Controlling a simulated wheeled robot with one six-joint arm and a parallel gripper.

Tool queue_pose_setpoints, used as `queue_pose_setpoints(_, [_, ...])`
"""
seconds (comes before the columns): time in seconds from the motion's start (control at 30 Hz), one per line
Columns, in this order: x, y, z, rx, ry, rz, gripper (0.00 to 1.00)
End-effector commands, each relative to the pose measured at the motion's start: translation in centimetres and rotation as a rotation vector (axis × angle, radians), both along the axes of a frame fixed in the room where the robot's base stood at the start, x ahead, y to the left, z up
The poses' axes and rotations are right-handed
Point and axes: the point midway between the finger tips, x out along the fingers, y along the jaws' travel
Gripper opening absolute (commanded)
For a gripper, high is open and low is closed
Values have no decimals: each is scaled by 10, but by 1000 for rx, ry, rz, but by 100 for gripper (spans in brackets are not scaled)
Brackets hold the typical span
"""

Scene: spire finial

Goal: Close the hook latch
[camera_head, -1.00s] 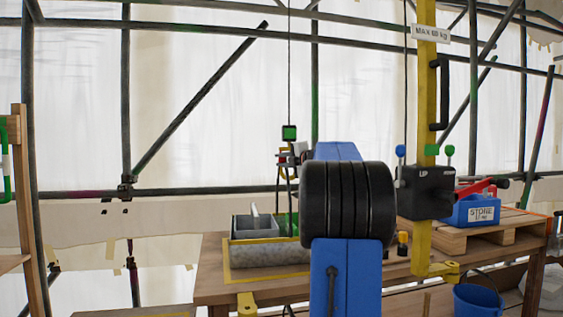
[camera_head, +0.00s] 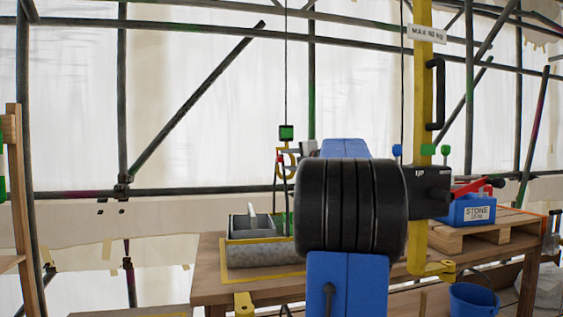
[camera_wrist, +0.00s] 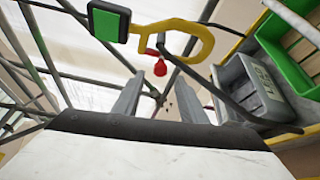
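A yellow hook (camera_wrist: 206,42) hangs from a green block (camera_wrist: 109,21) in the upper part of the wrist view. A small red latch lever with a red knob (camera_wrist: 160,68) sits at the hook's mouth; I cannot tell whether it is fully open. My gripper (camera_wrist: 158,88) is open and empty, its two grey fingers apart, with the red knob showing beyond and between the fingertips. Contact is not visible. In the head view the hook (camera_head: 281,163) hangs under the green block (camera_head: 286,132), just left of my gripper, which my arm partly hides.
A grey bin (camera_wrist: 255,88) and green bin (camera_wrist: 290,50) lie right in the wrist view.

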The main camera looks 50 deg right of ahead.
Motion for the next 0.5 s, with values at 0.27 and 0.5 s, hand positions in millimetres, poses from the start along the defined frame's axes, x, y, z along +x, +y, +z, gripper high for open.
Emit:
queue_pose_setpoints(0.27, [-57,9,3,0,0,-3,38])
queue_pose_setpoints(0.5, [-93,14,5,0,0,-2,38])
